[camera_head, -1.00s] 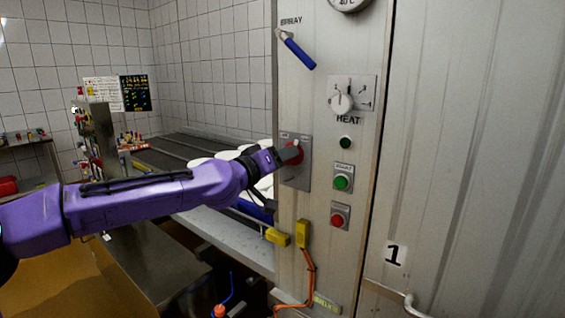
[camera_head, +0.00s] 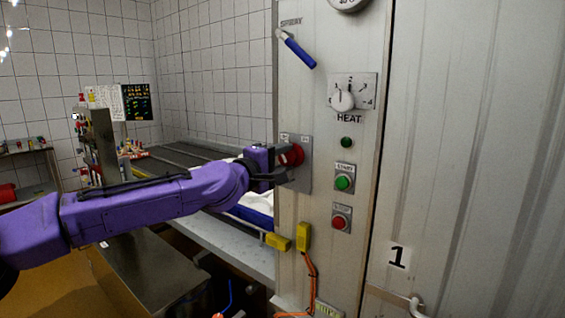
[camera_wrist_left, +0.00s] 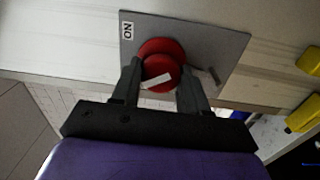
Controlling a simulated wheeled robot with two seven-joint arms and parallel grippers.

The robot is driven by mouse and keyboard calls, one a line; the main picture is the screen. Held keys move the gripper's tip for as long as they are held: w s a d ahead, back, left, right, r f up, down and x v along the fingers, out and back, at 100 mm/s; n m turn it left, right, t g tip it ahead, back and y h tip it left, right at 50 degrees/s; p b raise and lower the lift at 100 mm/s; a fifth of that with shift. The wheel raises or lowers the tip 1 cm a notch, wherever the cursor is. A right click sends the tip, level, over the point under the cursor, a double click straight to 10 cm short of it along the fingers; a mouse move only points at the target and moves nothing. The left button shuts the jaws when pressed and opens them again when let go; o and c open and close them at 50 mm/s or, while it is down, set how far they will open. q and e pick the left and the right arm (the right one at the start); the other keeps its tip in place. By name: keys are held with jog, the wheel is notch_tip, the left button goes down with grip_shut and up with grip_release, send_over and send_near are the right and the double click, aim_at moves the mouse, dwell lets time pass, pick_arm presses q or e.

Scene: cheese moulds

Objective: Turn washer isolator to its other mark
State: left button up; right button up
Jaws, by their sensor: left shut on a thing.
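The washer isolator is a red rotary knob (camera_head: 293,155) on a grey plate (camera_head: 303,180), fixed to the front of the metal cabinet. My left gripper (camera_head: 282,166) is at the knob, coming in from the left. In the left wrist view the gripper (camera_wrist_left: 158,88) has one finger on each side of the red knob (camera_wrist_left: 161,60), shut on it. A pale pointer stripe lies across the knob, slightly tilted. An "ON" label shows at the plate's upper left there; a second label in the head view is too small to read. My right gripper is not in view.
On the same cabinet are a blue-handled spray lever (camera_head: 297,50), a heat dial (camera_head: 343,98), a green start button (camera_head: 344,182) and a red button (camera_head: 340,218). Yellow plugs (camera_head: 303,236) sit below the isolator. A conveyor (camera_head: 190,152) runs behind my arm.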

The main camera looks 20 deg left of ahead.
pick_arm(q)
jog(key=shift+n, duration=1.2)
jog(key=o, duration=1.1)
jog(key=shift+c, duration=0.2)
jog(key=b+v, duration=0.1)
jog(key=v, duration=0.9)
jog(key=shift+s, duration=0.3)
